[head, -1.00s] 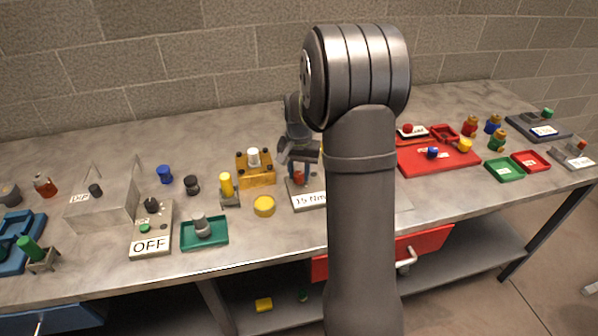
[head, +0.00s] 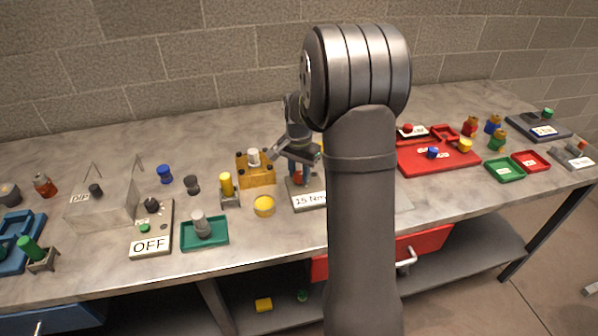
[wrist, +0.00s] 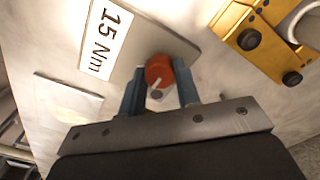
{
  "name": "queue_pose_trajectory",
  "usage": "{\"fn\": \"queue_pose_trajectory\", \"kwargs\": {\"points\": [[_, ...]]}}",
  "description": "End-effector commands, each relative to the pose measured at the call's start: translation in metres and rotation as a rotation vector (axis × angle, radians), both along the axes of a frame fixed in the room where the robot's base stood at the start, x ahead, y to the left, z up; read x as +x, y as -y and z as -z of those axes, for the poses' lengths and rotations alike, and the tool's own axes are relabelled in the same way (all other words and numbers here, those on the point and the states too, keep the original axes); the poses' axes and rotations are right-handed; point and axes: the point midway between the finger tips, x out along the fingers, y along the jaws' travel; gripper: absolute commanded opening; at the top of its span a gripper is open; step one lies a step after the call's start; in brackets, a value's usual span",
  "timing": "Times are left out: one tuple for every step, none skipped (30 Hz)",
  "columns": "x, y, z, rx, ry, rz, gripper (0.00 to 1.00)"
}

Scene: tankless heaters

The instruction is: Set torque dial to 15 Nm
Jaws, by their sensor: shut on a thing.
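The torque dial (wrist: 158,70) is an orange-red knob with a white pointer line, on a grey plate with a white label (wrist: 104,38) reading "15 Nm". In the wrist view my gripper (wrist: 158,88) has its two blue-grey fingers on either side of the dial and is shut on it. The pointer slants down and left in that view. In the head view the dial (head: 298,178) shows as a small red patch below my gripper, and the plate (head: 306,206) is partly hidden by my arm.
A yellow block with a white-topped post (head: 256,168) stands just left of the dial plate. A yellow round cap (head: 264,206) and a yellow cylinder (head: 227,186) are nearby. A red tray (head: 440,160) lies to the right, beyond my arm.

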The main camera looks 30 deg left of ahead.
Motion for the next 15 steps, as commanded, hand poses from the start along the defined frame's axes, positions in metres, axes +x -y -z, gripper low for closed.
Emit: {"fn": "queue_pose_trajectory", "kwargs": {"points": [[0.0012,-0.0006,-0.0017,0.003,0.004,0.0,0.07],[0.0012,-0.0006,-0.0017,0.003,0.004,0.0,0.07],[0.0012,-0.0006,-0.0017,0.003,0.004,-0.001,0.07],[0.0012,-0.0007,-0.0017,0.003,0.004,-0.001,0.32],[0.0012,-0.0006,-0.0017,0.003,0.004,-0.001,0.38],[0.0011,-0.0006,-0.0016,0.003,0.004,-0.001,0.46],[0.001,-0.0005,-0.0015,0.002,0.004,-0.001,0.51],[0.0009,-0.0004,-0.0013,0.002,0.003,-0.001,0.52],[0.0008,-0.0004,-0.0012,0.002,0.003,-0.001,0.52],[0.0007,-0.0004,-0.001,0.002,0.003,-0.001,0.52],[0.0007,-0.0003,-0.001,0.002,0.002,-0.001,0.52],[0.0006,-0.0003,-0.0008,0.001,0.002,-0.001,0.52],[0.0006,-0.0003,-0.0008,0.001,0.002,-0.001,0.52],[0.0005,-0.0002,-0.0007,0.001,0.002,-0.001,0.52],[0.0005,-0.0003,-0.0009,0.001,0.002,-0.001,0.52]]}}
